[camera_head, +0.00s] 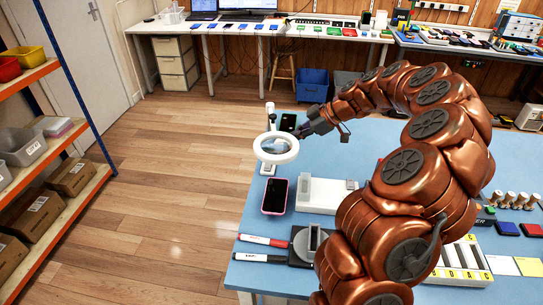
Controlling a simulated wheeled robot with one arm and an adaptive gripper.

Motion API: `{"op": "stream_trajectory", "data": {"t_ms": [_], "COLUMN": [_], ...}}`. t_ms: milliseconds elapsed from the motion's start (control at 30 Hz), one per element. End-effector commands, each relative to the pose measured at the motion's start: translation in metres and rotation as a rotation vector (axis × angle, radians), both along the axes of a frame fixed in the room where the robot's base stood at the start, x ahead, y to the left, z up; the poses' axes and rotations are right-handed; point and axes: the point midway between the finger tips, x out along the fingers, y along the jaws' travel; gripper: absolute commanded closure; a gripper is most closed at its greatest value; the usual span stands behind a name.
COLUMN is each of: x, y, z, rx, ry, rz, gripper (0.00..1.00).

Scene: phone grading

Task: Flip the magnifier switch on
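The magnifier (290,155) is a white ring with a lens, on a white upright stand (270,112) at the far left part of the blue table. Its switch cannot be made out at this size. My gripper (302,131) is at the end of my copper-coloured arm, just right of the ring and close to it. I cannot tell whether it touches the ring. The fingers are dark and small, so their opening is unclear.
A pink-edged phone (275,196) lies on the blue table (255,222) below the magnifier. A white block (322,193) stands right of it. Markers (263,241) lie near the front left edge. A dark phone (288,122) lies behind the ring. Shelves (62,150) stand left.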

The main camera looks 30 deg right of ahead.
Motion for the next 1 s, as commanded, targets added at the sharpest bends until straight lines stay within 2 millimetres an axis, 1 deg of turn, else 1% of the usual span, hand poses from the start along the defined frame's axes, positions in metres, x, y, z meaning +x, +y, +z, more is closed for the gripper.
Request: {"op": "stream_trajectory", "data": {"t_ms": [200,367,700,833,1000], "x": [0.002,0.009,0.037,0.047,0.05], "y": [0.002,0.012,0.043,0.054,0.052], "z": [-0.002,-0.013,-0.054,-0.068,-0.088], "rx": [0.001,0.002,0.002,0.002,0.001], "ry": [0.001,0.004,0.005,0.004,0.003], "rz": [0.0,0.003,0.002,0.001,-0.002], "gripper": [1.0,1.0,1.0,1.0,1.0]}}
